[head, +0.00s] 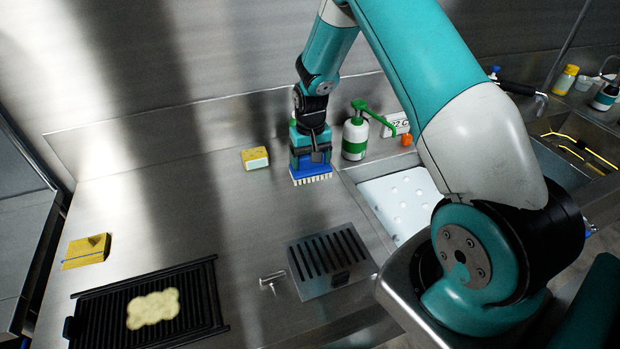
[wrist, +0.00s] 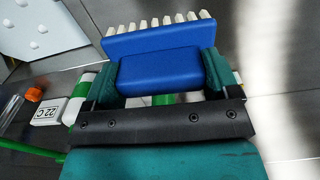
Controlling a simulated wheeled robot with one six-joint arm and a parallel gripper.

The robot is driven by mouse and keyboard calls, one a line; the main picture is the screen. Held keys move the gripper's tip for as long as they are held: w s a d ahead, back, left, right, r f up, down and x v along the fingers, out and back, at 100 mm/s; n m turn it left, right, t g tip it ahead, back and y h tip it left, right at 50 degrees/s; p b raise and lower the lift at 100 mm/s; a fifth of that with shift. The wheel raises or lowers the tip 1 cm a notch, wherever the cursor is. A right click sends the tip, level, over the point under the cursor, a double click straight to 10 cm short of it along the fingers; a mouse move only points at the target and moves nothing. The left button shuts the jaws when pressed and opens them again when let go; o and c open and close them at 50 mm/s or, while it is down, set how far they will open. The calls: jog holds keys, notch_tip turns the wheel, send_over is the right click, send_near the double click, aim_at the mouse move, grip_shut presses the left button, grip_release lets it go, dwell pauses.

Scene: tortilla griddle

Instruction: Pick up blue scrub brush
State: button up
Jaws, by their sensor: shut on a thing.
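The blue scrub brush (head: 312,169) has a blue body and pale bristles pointing down. My gripper (head: 311,158) is shut on it, over the steel counter near the back. In the wrist view the blue handle block (wrist: 160,72) sits between the two green finger pads of my gripper (wrist: 160,75), with the bristle row along the top. I cannot tell whether the bristles touch the counter.
A yellow sponge (head: 255,158) lies left of the brush. A green-and-white pump bottle (head: 355,138) stands close on the right, beside a sink (head: 365,190). A black griddle (head: 200,295) with a tortilla and a slotted steel box (head: 330,262) are nearer. The counter between is clear.

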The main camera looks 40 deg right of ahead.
notch_tip(320, 180, up, 11)
jog(key=b, duration=0.2)
jog(key=shift+r+b, duration=0.2)
jog(key=shift+b, duration=0.15)
jog(key=o, duration=0.3)
jog(key=c, duration=0.3)
